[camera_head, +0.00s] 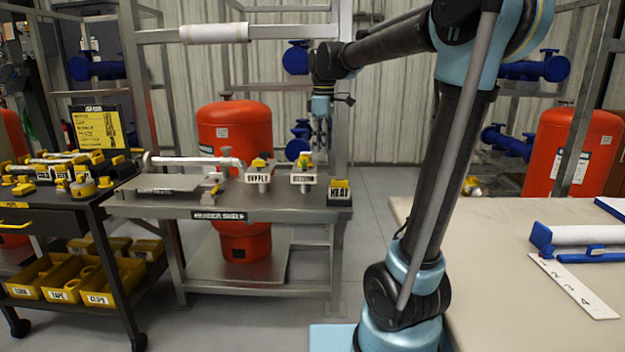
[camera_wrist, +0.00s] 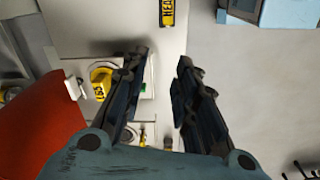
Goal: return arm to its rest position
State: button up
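My arm is raised and bent in the head view, with its forearm reaching left over the grey metal bench (camera_head: 300,214). My gripper (camera_head: 321,137) points down above the right part of that bench, just above the "return" valve block (camera_head: 304,178). In the wrist view my gripper (camera_wrist: 162,75) shows two dark fingers spread apart with a clear gap between them. Nothing is held in the gap. A yellow-handled valve (camera_wrist: 101,84) lies beside the left finger, below it.
The "supply" block (camera_head: 257,176) and a "heat" box (camera_head: 339,192) stand on the bench. A red tank (camera_head: 235,130) is behind it. A black cart (camera_head: 60,205) with yellow bins is at left. A beige table (camera_head: 480,260) is at right. Grey floor lies between.

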jog(key=s+d+f+m+t, duration=0.1)
jog(key=s+d+f+m, duration=0.6)
jog(key=s+f, duration=0.5)
jog(key=s+d+f+m, duration=0.7)
jog(key=s+d+f, duration=0.2)
jog(key=s+f, duration=0.4)
jog(key=shift+s+f+t, duration=0.15)
jog(key=shift+s+t, duration=0.25)
jog(key=shift+s, duration=0.35)
jog(key=shift+w+f, duration=0.2)
jog(key=shift+w, duration=0.25)
